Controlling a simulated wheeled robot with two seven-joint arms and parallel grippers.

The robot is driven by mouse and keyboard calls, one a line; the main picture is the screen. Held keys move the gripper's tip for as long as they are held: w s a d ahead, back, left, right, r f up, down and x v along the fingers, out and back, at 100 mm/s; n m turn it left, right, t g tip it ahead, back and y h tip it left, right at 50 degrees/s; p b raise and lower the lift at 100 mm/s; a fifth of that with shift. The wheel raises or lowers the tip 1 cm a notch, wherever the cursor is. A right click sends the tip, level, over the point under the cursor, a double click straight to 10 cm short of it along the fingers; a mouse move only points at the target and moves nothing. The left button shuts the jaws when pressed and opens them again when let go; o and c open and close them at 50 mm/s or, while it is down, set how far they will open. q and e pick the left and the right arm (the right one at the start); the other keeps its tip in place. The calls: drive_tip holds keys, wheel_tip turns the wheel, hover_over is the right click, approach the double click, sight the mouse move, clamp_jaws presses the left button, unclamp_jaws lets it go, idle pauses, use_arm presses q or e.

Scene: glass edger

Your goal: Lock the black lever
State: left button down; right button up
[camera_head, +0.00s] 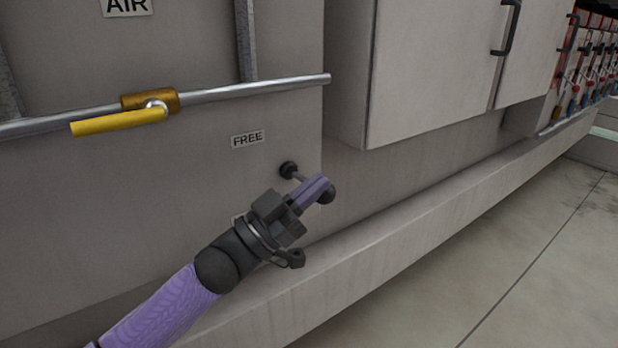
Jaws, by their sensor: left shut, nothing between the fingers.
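The black lever (289,169) sits on the grey machine panel, below the FREE label (248,139). Its round hub is at the upper left. A thin arm runs down to the right to a black ball knob (327,194). My left gripper (322,186) is in front of the lever, its purple fingers closed together with nothing between them. The fingertips overlap the lever near the knob; I cannot tell whether they touch it. The fingers hide part of the lever arm. A second label (237,218) is mostly hidden behind my gripper. My right gripper is not in view.
A yellow valve handle (118,122) on a metal pipe (255,88) is above left, under an AIR label (127,6). Grey cabinets (440,70) with black handles stand out at the upper right. A ledge (400,235) runs along the bottom; open floor (500,270) lies right.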

use_arm(q)
wheel_tip(320, 180, down, 3)
drive_tip(key=m+g+b, duration=0.1)
drive_tip(key=m, duration=0.1)
drive_tip(key=m+g, duration=0.1)
drive_tip(key=m, duration=0.1)
drive_tip(key=shift+s+d+r+m+g+h+b, duration=0.1)
drive_tip(key=shift+r+m+g+h+b, duration=0.05)
drive_tip(key=shift+m+g+h+b, duration=0.2)
drive_tip(key=f+m+g, duration=0.1)
drive_tip(key=f+m+g+b, duration=0.1)
drive_tip(key=m, duration=0.1)
drive_tip(key=f+m+g+b, duration=0.1)
drive_tip(key=m, duration=0.1)
drive_tip(key=shift+w+a+f+g, duration=0.1)
drive_tip(key=shift+w+a+g, duration=0.1)
drive_tip(key=shift+w+g, duration=0.05)
drive_tip(key=shift+f, duration=0.1)
